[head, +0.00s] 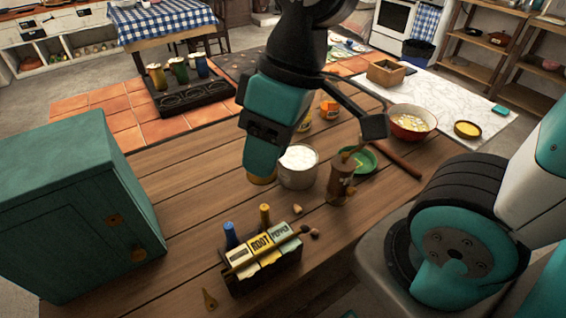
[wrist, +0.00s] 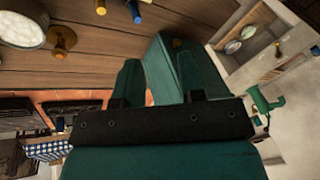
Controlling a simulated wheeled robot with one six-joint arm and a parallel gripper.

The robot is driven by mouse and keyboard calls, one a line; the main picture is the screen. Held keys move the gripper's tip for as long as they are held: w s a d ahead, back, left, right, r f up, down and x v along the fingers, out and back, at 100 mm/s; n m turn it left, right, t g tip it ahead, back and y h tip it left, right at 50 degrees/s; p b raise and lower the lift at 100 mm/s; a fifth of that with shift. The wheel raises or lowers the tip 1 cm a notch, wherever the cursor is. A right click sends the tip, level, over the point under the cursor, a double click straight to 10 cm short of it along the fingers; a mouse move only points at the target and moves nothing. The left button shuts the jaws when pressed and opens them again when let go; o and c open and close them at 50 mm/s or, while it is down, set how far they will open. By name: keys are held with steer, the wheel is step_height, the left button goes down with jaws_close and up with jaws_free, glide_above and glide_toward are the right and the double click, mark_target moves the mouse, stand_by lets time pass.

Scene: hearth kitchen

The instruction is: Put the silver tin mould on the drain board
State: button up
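I cannot pick out the silver tin mould or the drain board with certainty. A silvery round tin with white contents (head: 298,166) stands on the wooden table, and it also shows at the upper left of the wrist view (wrist: 22,26). My gripper (wrist: 158,82) is open, with nothing between its fingers. In the head view it hangs over the table, left of that tin. A brass-coloured piece (wrist: 62,40) stands beside the tin and is mostly hidden behind my gripper in the head view. Small round dishes (wrist: 234,46) lie on a pale surface at the wrist view's upper right.
A teal cabinet (head: 80,215) stands on the table's left. A labelled spice rack (head: 262,262) is in front, with a wooden mill (head: 341,180) and green dish (head: 360,160) to the right. A green pump (wrist: 262,103) shows at the right of the wrist view.

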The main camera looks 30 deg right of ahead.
steer(key=w+d+f+h+b, duration=0.1)
steer(key=w+d+f, duration=0.15)
steer(key=w, duration=0.25)
steer(key=w+d+f+b, duration=0.1)
steer(key=w+d, duration=0.2)
steer(key=w, duration=0.3)
steer(key=n+h+b, duration=0.1)
steer(key=n+h, duration=0.1)
steer(key=h, duration=0.1)
glide_above(298, 162)
steer(key=f, duration=1.9)
steer(key=shift+s+a+f, duration=0.2)
steer(key=shift+s+f, duration=0.1)
steer(key=shift+f, duration=0.1)
steer(key=f, duration=0.6)
steer(key=shift+w+d+f+p, duration=0.2)
steer(key=shift+w+d+p, duration=0.05)
steer(key=shift+w+p, duration=0.1)
steer(key=shift+c, duration=0.5)
steer(key=shift+r, duration=0.1)
jaws_close()
